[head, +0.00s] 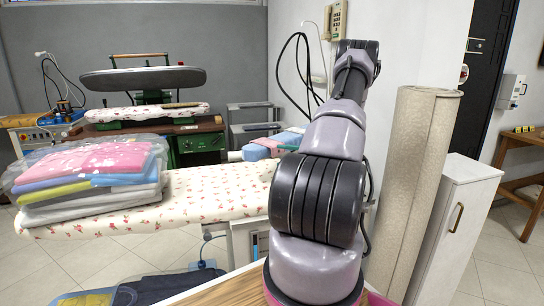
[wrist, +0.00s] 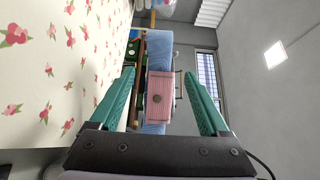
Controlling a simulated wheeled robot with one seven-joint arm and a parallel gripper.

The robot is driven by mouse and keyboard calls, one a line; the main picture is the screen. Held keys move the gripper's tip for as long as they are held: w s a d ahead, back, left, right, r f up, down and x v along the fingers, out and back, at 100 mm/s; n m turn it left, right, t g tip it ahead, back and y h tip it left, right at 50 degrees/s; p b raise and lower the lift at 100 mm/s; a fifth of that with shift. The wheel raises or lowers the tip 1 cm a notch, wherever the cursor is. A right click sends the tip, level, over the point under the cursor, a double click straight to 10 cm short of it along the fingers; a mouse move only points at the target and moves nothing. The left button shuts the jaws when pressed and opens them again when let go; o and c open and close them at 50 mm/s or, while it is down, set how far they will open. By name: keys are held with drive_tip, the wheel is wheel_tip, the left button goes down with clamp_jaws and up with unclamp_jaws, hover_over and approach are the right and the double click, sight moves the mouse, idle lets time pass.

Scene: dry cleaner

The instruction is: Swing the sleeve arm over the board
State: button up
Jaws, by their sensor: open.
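The board (head: 205,190) has a white cover with pink flowers and spans the middle of the head view; it also fills the left of the wrist view (wrist: 40,80). What looks like the sleeve arm, a long blue padded piece (head: 256,152) with a pink part (head: 268,143), lies at the board's far right end. In the wrist view the blue piece (wrist: 160,52) and its pink block (wrist: 164,96) show between the teal fingers. My gripper (wrist: 159,73) is open; I cannot tell if it touches them. My arm hides the gripper in the head view.
A bagged stack of folded clothes (head: 90,172) sits on the board's left. A pressing machine (head: 145,80) stands behind. A beige roll (head: 420,180) and white cabinet (head: 460,220) stand right of my arm. A dark cloth (head: 165,284) lies low in front.

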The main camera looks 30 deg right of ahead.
drive_tip(key=shift+v, duration=1.25)
drive_tip(key=s+a+r+n+g+h, duration=0.1)
drive_tip(key=s+a+r+n+g, duration=0.3)
drive_tip(key=a+r, duration=0.6)
drive_tip(key=a+r+n+g, duration=0.1)
drive_tip(key=a+r+g, duration=0.65)
drive_tip(key=a, duration=0.55)
drive_tip(key=s+a+r+t+h, duration=0.1)
drive_tip(key=s+a+r+h, duration=0.1)
drive_tip(key=s, duration=0.4)
drive_tip(key=s+a+r+t+h, duration=0.2)
drive_tip(key=s+a+r+h, duration=0.1)
drive_tip(key=s+a+r, duration=0.2)
drive_tip(key=s+a+r+n+t+h, duration=0.1)
drive_tip(key=s+a+r+h, duration=0.2)
drive_tip(key=s+r, duration=0.2)
drive_tip(key=s, duration=0.3)
drive_tip(key=shift+s+a+r+t, duration=0.15)
drive_tip(key=shift+s+a+t, duration=0.1)
drive_tip(key=shift+a+t, duration=0.1)
